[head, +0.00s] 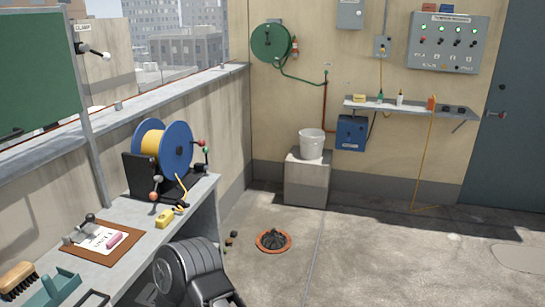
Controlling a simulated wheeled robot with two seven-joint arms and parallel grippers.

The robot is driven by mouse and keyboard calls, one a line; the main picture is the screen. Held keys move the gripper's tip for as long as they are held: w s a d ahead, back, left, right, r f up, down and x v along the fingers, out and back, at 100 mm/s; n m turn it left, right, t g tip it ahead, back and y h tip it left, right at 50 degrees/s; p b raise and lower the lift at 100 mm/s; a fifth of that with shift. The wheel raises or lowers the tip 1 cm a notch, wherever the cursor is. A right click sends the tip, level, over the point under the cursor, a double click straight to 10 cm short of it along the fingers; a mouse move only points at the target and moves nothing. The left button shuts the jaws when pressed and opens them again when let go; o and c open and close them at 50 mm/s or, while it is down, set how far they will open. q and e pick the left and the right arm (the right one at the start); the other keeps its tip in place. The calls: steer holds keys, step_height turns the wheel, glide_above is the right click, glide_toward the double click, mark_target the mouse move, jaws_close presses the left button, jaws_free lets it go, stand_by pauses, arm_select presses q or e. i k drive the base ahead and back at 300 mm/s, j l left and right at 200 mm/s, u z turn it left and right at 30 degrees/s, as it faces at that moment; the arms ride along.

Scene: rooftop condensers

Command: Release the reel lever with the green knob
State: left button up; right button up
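A reel with blue flanges (178,150) and yellow line wound on it stands in a black bracket on the bench at the left. Small levers stick out at its right side. One ends in a green knob (206,150), close beside a red knob (202,142). A black lever end (201,168) sits just below them. The lever's pivot is too small to make out. Neither of my grippers can be made out in the head view, and nothing touches the reel or its levers. A dark ribbed arm part of mine shows at the bottom, in front of the bench.
The bench (130,209) also holds a yellow block (165,218), a brown board (87,245) with a paper, a brush (17,278) and a teal tray (52,288). A parapet runs behind it. An orange-rimmed drain (273,240) lies on the open floor right of the bench.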

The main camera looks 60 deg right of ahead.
mark_target(206, 150)
steer(key=l+z, duration=0.1)
steer(key=z, duration=0.35)
steer(key=l+z, duration=0.1)
steer(key=z, duration=0.4)
steer(key=l+z, duration=0.1)
steer(key=z, duration=0.35)
steer(key=i+l+z, duration=0.1)
steer(key=i+l, duration=0.3)
steer(key=i+l+z, duration=0.1)
steer(key=i+l, duration=0.2)
steer(key=i, duration=0.15)
steer(key=i+l+z, duration=0.15)
steer(key=i+l, duration=0.2)
steer(key=i, duration=0.15)
steer(key=i+l+z, duration=0.1)
steer(key=i+l, duration=0.15)
steer(key=i, duration=0.2)
